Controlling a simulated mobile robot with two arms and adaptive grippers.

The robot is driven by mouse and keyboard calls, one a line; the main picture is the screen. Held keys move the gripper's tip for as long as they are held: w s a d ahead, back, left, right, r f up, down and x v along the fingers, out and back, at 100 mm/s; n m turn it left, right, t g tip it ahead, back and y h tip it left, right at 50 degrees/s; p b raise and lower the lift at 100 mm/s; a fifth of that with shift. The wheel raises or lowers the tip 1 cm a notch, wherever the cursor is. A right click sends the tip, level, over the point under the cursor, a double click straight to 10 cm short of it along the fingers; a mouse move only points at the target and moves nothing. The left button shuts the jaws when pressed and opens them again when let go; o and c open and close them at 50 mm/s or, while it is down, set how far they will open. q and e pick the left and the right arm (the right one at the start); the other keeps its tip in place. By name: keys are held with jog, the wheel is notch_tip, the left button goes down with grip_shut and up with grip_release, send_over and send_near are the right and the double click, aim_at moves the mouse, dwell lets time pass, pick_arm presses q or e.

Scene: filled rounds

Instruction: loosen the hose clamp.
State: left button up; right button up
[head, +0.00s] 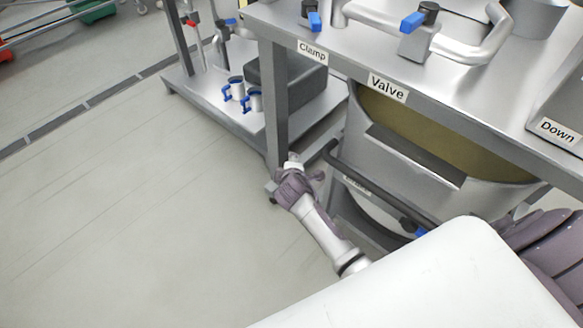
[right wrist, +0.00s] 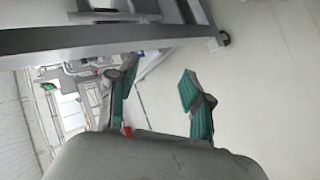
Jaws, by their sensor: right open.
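The label "Clamp" (head: 312,51) is on the steel table's front edge in the head view. Just above it, near the top frame edge, is a small dark fitting with a blue tab (head: 315,21); it is probably the hose clamp, cut off at the top. My right gripper (right wrist: 160,97) shows in the right wrist view with its green-tipped fingers apart and nothing between them. One of my arms (head: 320,230) reaches toward the foot of the table leg in the head view, well below the clamp. No fingers show clearly there. My left gripper cannot be made out.
A blue-handled valve (head: 414,35) stands on the table above the label "Valve" (head: 388,88). A tub (head: 440,180) sits under the table. A low shelf with blue-handled cups (head: 236,88) is behind the leg (head: 275,110). Floor at left is clear.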

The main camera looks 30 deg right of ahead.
jog(key=shift+s+f, duration=0.2)
jog(key=shift+f, duration=0.25)
